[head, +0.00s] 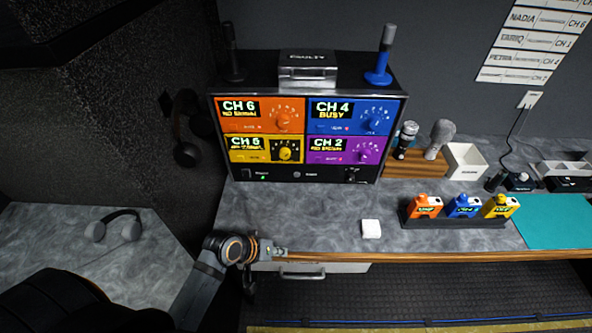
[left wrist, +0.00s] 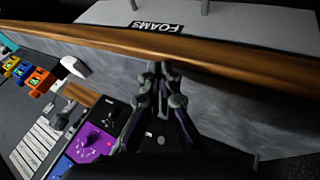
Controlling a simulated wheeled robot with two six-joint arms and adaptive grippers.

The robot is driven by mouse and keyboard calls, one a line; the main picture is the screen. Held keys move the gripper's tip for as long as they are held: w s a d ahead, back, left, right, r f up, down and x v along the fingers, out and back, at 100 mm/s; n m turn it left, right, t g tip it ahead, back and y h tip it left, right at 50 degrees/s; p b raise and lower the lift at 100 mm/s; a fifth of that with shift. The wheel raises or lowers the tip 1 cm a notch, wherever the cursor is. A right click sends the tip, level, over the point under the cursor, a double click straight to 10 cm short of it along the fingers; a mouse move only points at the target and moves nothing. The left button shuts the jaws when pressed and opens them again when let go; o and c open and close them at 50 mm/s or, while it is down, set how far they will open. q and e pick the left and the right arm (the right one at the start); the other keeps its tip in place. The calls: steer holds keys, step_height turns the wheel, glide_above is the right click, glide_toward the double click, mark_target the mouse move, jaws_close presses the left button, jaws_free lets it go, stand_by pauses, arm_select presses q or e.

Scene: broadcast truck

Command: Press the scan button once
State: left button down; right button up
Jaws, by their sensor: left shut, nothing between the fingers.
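The small round grey button (head: 297,174), with a tiny label beside it that is too small to read clearly, is on the black lower strip of the radio rack (head: 300,184). A small pale round spot in the left wrist view (left wrist: 161,140) appears to be the same button, just below the fingers. My left gripper (head: 280,252) is shut and empty at the counter's front edge, below and in front of the rack, apart from the button. Its closed fingers show in the left wrist view (left wrist: 160,72). My right gripper is not in view.
A white block (head: 371,229) lies on the counter (head: 320,215). To the right stand a black holder (head: 455,222) with coloured packs and a wooden microphone stand (head: 412,165). A headset (head: 113,226) lies at left. A drawer labelled FOAMS (left wrist: 240,20) is under the wooden edge.

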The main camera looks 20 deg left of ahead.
mark_target(297, 175)
arm_select(q)
steer(key=w+d+n+t+h, duration=0.1)
steer(key=w+d+r+n+h, duration=0.1)
steer(key=w+n, duration=0.1)
steer(key=w+d+n+t+h, duration=0.1)
steer(key=w, duration=0.1)
steer(key=shift+w+d+r+n+t, duration=0.1)
steer(key=shift+d+r+n+t, duration=0.2)
steer(key=shift+d, duration=0.1)
steer(key=w+n, duration=0.1)
steer(key=w+n+t+h, duration=0.1)
steer(key=w+n, duration=0.1)
steer(key=shift+r+t, duration=0.3)
steer(key=shift+r, duration=0.1)
steer(key=w+a+n+t, duration=0.1)
steer(key=n, duration=0.1)
steer(key=w+a+n+t, duration=0.1)
steer(key=w+n, duration=0.1)
steer(key=n, duration=0.1)
steer(key=w+a+n+t, duration=0.1)
steer(key=w+n, duration=0.1)
steer(key=shift+w+a+r+n+t+y, duration=0.1)
steer(key=shift+a+n+t+y, duration=0.2)
steer(key=shift+n+y, duration=0.1)
steer(key=shift+w+a+n, duration=0.25)
steer(key=shift+a+n, duration=0.05)
steer(key=shift+n, duration=0.3)
